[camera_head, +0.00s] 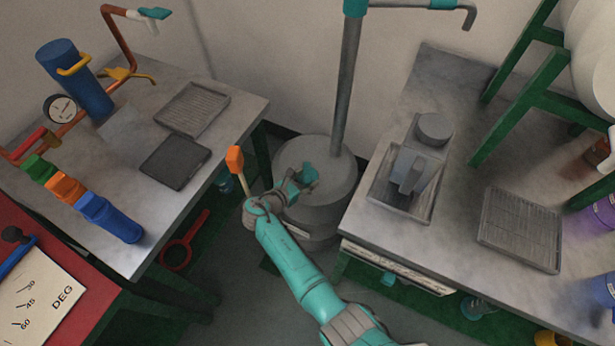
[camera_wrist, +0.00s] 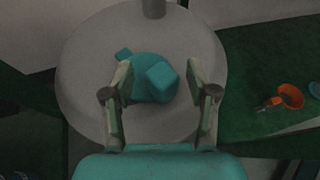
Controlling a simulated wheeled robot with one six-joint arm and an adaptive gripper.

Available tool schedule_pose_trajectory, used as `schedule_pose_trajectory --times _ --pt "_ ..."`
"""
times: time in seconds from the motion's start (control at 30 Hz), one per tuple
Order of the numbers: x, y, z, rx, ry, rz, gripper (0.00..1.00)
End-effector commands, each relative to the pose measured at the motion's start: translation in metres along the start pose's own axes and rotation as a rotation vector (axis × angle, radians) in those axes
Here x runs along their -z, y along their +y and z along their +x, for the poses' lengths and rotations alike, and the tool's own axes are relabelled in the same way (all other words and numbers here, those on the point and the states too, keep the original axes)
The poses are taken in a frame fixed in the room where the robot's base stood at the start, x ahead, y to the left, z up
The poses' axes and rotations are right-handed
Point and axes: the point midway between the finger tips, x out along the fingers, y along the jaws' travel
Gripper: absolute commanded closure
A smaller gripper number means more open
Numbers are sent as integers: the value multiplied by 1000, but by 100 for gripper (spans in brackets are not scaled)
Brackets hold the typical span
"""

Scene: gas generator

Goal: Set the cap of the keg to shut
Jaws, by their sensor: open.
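The keg (camera_head: 330,178) is a round grey drum standing on the floor between the two tables. Its grey top fills much of the wrist view (camera_wrist: 90,60). The teal cap (camera_wrist: 155,78) sits on that top and has a raised block and a smaller lug. The cap also shows in the head view (camera_head: 309,174). My gripper (camera_wrist: 160,70) is open, with one finger at each side of the cap. In the head view my gripper (camera_head: 290,187) hides part of the cap and keg top. I cannot tell whether the fingers touch the cap.
A grey pipe (camera_head: 347,90) rises from behind the cap. The left table (camera_head: 225,120) and the right table (camera_head: 385,235) flank the keg closely. An orange-tipped stick (camera_head: 235,160) shows beside my wrist. In the wrist view an orange item (camera_wrist: 289,96) lies right of the keg.

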Motion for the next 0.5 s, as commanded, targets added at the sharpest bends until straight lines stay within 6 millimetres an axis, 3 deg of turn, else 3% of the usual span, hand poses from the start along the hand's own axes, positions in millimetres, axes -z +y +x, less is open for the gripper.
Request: schedule_pose_trajectory --times 0.3,0.5 --pt "-1 2 -64 -6 -2 2 42" --pt "-1 2 -92 -4 -1 2 42"
